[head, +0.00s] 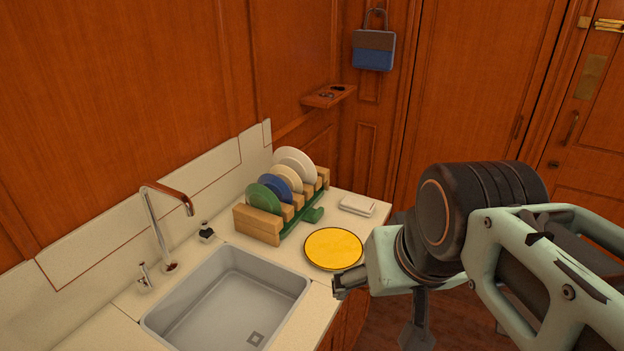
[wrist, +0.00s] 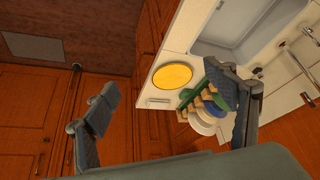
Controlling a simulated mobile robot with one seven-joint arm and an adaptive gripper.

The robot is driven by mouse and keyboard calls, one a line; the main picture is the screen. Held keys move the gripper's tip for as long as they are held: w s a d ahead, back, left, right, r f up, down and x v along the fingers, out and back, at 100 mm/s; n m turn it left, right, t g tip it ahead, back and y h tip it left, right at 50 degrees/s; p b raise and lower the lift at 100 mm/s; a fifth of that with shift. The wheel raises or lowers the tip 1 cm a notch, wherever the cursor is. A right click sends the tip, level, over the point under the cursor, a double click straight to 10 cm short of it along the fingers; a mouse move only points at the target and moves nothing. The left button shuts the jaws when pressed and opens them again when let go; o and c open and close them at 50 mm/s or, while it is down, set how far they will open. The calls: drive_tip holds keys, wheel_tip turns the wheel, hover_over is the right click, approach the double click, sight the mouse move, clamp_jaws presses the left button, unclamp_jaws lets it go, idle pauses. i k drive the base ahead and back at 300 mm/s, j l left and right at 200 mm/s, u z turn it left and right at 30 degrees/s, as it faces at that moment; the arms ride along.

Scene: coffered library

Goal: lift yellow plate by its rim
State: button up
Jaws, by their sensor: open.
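The yellow plate (head: 333,248) lies flat on the pale counter, right of the dish rack and beyond the sink's right corner. It also shows in the wrist view (wrist: 172,76), whole and unobstructed. My gripper (head: 345,284) is at the counter's front edge, just nearer than the plate and apart from it. In the wrist view its two fingers (wrist: 165,100) are spread wide with nothing between them; the plate shows beyond the gap. In the head view my arm hides part of the gripper.
A wooden dish rack (head: 258,224) with several coloured and white plates stands behind the yellow plate. The sink (head: 228,300) and tap (head: 160,230) are to the left. A folded white cloth (head: 357,205) lies at the counter's far right. A small shelf (head: 328,97) and a blue-grey bag (head: 373,52) hang beyond.

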sight(330, 248)
drive_tip(key=i+l+u, duration=0.2)
drive_tip(key=i+l, duration=0.15)
drive_tip(key=i+l+u, duration=0.15)
drive_tip(key=i+l, duration=0.15)
drive_tip(key=l, duration=0.2)
drive_tip(key=i+l+u, duration=0.2)
drive_tip(key=l, duration=0.35)
drive_tip(key=i+l+u, duration=0.1)
drive_tip(key=l, duration=0.25)
drive_tip(key=i+l, duration=0.15)
drive_tip(key=l, duration=0.2)
drive_tip(key=j, duration=0.45)
